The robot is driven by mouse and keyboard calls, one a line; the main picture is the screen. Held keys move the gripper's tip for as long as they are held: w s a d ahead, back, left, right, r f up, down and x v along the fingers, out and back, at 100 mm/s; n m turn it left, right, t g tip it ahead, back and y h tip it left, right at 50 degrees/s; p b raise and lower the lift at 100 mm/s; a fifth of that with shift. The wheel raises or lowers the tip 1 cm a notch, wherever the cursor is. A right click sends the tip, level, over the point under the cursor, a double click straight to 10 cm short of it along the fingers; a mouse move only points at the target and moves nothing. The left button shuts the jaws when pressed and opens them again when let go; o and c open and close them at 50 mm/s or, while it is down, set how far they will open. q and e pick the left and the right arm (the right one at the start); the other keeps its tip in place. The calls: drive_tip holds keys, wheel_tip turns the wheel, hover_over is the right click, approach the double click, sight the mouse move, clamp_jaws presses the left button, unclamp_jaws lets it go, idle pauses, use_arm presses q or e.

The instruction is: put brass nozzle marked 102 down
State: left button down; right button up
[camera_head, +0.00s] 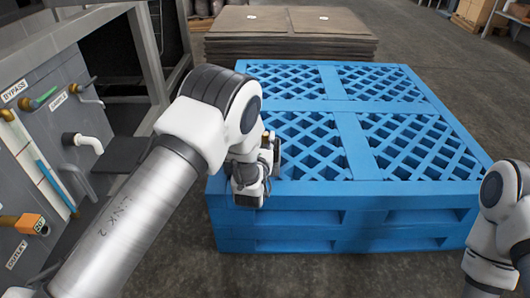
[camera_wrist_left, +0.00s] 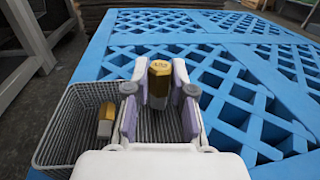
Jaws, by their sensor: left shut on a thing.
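My left gripper (camera_head: 255,178) is over the near left corner of the blue pallet (camera_head: 345,140). In the left wrist view, the left gripper (camera_wrist_left: 160,92) is shut on a brass nozzle (camera_wrist_left: 160,69) with a grey lower part. The nozzle is held roughly upright; the small marking on its top is hard to read. Grey wire mesh of a basket (camera_wrist_left: 60,130) shows below and left of the fingers. A second brass-and-grey nozzle (camera_wrist_left: 106,118) is in the basket. The arm hides the basket in the head view. My right gripper is out of view.
Most of the blue pallet's lattice top is bare. A stack of brown sheets (camera_head: 290,32) stands behind it. At the left is a grey panel (camera_head: 50,135) with pipes, labels and an orange tag (camera_head: 31,224). Part of my right arm shows at the right edge.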

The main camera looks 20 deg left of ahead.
use_arm(q)
drive_tip(key=shift+f+b, duration=0.9)
drive_tip(key=shift+f, duration=0.95)
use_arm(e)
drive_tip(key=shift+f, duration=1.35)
use_arm(q)
drive_tip(key=c, duration=1)
unclamp_jaws()
drive_tip(key=shift+s, duration=0.1)
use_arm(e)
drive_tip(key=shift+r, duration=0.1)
use_arm(q)
drive_tip(key=shift+r+p, duration=0.45)
drive_tip(key=shift+p, duration=0.05)
drive_tip(key=shift+s+d+r+p, duration=0.1)
drive_tip(key=shift+s+r+p, duration=0.05)
drive_tip(key=shift+s+p, duration=0.25)
drive_tip(key=s+p, duration=0.1)
drive_tip(key=s, duration=0.2)
drive_tip(key=s+d+p, duration=0.1)
drive_tip(key=s, duration=0.3)
drive_tip(key=s+p, duration=0.2)
drive_tip(key=s, duration=0.1)
drive_tip(key=shift+s+d, duration=0.15)
drive_tip(key=shift+s, duration=0.35)
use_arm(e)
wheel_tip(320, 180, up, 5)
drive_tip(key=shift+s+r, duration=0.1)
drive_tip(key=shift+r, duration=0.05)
